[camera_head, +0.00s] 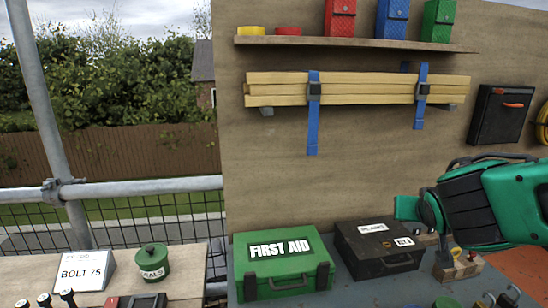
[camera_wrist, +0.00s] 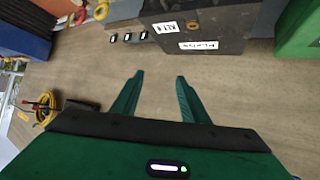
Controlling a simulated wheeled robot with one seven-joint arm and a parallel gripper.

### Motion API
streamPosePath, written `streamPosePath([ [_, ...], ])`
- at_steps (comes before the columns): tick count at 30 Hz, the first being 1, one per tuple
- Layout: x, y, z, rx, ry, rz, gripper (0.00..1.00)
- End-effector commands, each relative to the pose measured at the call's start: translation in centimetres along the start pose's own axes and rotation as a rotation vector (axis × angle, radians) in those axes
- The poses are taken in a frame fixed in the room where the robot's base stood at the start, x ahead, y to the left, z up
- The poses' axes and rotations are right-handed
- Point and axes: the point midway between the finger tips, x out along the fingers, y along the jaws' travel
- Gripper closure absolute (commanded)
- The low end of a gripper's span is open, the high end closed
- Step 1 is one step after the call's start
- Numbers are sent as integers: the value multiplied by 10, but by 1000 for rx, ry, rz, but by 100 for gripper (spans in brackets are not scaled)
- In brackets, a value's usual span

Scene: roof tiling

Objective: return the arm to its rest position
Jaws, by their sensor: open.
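My green and black arm (camera_head: 500,203) reaches in from the right edge of the head view, in front of the plywood board. Beyond the fingertips is bare wooden surface. The black case (camera_wrist: 215,30) with white labels is further off at the top of the wrist view, clear of the fingers.
A green first aid box (camera_head: 284,262) stands beside the black case (camera_head: 380,247) on a grey surface. A shelf (camera_head: 350,43) and strapped timber (camera_head: 360,90) are on the board. A wooden bench with a BOLT 75 sign (camera_head: 84,271) and green tin (camera_head: 152,263) is at left.

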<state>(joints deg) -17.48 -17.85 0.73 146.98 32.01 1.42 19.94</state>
Motion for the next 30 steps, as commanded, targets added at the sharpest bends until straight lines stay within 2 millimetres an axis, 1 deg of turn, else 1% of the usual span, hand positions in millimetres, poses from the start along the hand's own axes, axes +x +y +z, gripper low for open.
streamPosePath([
  [1,0,30,18,28,-85,48,59],
  [2,-2,44,30,39,-139,69,59],
  [3,-5,61,46,55,-212,93,59],
  [5,-14,83,71,79,-320,120,59],
  [6,-22,96,87,96,-392,133,59],
  [8,-36,113,111,120,-498,141,59],
  [9,-47,122,126,139,-567,143,59],
  [10,-56,127,136,151,-617,140,59],
  [12,-77,137,158,178,-724,127,59],
  [15,-105,143,181,208,-846,97,59],
  [19,-130,145,198,231,-944,61,59],
  [21,-138,145,202,235,-971,49,59],
  [23,-141,145,204,237,-982,43,59],
  [30,-141,145,204,236,-985,42,59],
])
